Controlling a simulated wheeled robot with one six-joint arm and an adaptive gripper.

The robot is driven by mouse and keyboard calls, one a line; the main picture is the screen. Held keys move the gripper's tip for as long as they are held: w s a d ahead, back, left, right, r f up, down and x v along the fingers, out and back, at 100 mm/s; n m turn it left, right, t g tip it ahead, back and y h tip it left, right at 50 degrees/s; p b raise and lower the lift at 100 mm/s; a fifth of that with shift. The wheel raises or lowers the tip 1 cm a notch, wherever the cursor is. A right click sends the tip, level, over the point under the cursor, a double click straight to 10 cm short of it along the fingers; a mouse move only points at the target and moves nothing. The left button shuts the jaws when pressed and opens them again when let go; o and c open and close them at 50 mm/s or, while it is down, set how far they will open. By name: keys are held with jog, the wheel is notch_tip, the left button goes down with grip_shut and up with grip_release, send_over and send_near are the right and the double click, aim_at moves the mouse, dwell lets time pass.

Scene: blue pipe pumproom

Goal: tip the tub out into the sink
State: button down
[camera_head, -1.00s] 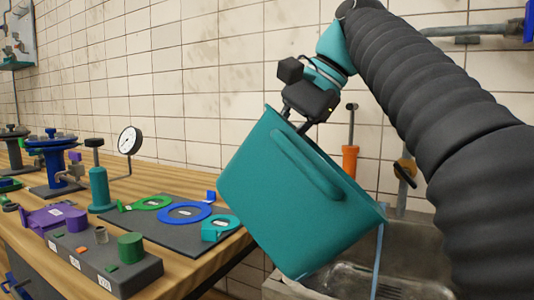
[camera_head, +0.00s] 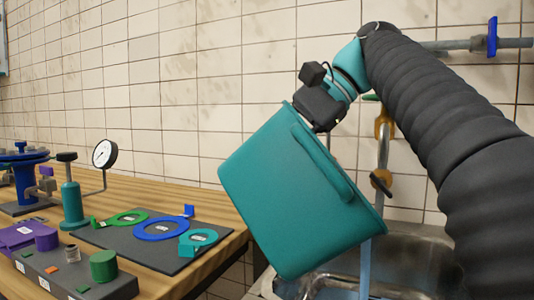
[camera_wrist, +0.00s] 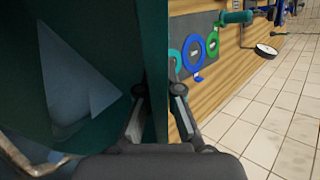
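The teal tub (camera_head: 290,200) hangs steeply tilted in the head view, its open side facing up and right and its lower rim corner over the steel sink (camera_head: 425,255). A thin pale blue stream (camera_head: 365,268) falls from that corner toward the basin. My gripper (camera_head: 313,115) is at the tub's upper rim. In the wrist view my gripper (camera_wrist: 154,92) has one finger inside and one outside the tub wall (camera_wrist: 154,50), shut on it. Pale bluish patches (camera_wrist: 75,90) show inside the tub; how much it holds I cannot tell.
A wooden bench (camera_head: 215,250) stands left of the sink, with a dark mat of coloured rings (camera_head: 160,228), a gauge (camera_head: 104,153) and a grey block (camera_head: 75,272). A pipe with an orange fitting (camera_head: 384,122) rises behind the tub against the tiled wall.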

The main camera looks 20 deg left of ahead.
jog(key=w+d+g+y, duration=0.1)
jog(key=w+d+y, duration=0.2)
jog(key=d, duration=0.4)
jog(key=w+d+g+y, duration=0.2)
jog(key=w+d+y, duration=0.1)
jog(key=d+y, duration=0.3)
jog(key=shift+d+m, duration=0.4)
jog(key=shift+d, duration=0.55)
dwell(1.7)
jog(key=shift+d+f, duration=0.1)
dwell(1.7)
